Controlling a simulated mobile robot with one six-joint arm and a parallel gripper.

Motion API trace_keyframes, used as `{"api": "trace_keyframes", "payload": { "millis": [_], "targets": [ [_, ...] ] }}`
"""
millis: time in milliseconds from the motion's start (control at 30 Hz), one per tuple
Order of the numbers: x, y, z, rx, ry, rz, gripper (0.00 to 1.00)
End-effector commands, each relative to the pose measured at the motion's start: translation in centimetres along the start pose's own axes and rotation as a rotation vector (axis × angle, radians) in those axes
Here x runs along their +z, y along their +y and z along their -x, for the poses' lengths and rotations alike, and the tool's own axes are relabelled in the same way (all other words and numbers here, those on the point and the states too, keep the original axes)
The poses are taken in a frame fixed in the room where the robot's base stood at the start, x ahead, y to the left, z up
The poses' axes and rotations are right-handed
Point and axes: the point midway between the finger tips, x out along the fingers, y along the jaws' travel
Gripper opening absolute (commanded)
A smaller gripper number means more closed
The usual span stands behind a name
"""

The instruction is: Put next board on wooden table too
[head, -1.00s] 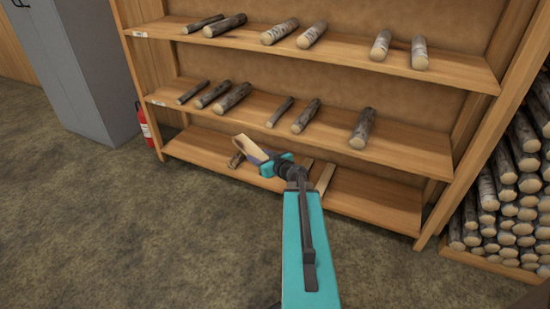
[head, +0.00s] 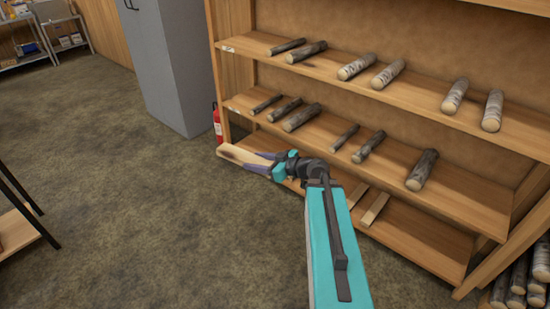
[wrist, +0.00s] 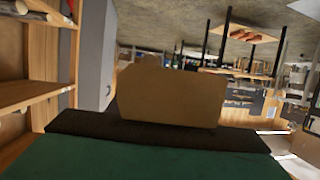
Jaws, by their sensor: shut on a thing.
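My gripper (head: 268,163) is shut on a light wooden board (head: 232,153) and holds it in the air in front of the shelf. In the wrist view the board (wrist: 170,95) fills the middle, its near end close to the dark gripper edge. Two more boards, one of them here (head: 375,209), lie on the bottom shelf, partly behind my arm. A table with dark legs (head: 28,205) shows partly at the left edge; I cannot tell whether it is the wooden table.
The wooden shelf (head: 455,207) with several logs stands close on the right. A grey cabinet (head: 178,60) and a red fire extinguisher (head: 217,123) stand beyond the board. A metal rack (head: 62,38) is at the far left. The floor (head: 130,200) between is clear.

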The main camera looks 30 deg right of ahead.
Motion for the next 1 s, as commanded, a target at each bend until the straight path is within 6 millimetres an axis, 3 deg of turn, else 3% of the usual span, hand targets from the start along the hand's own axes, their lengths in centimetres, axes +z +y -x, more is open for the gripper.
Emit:
{"api": "trace_keyframes", "payload": {
  "millis": [33,100,600,800,1000],
  "targets": [
    [-1.8,-1.2,0.0,-0.031,0.001,0.010,0.15],
    [-3.1,-2.9,-0.4,-0.074,0.001,0.024,0.15],
    [-10.6,-13.8,-1.0,-0.356,0.001,0.112,0.15],
    [-11.6,-15.8,-0.9,-0.409,0.001,0.127,0.15],
    [-11.5,-16.1,-0.9,-0.419,0.001,0.130,0.15]
  ]
}}
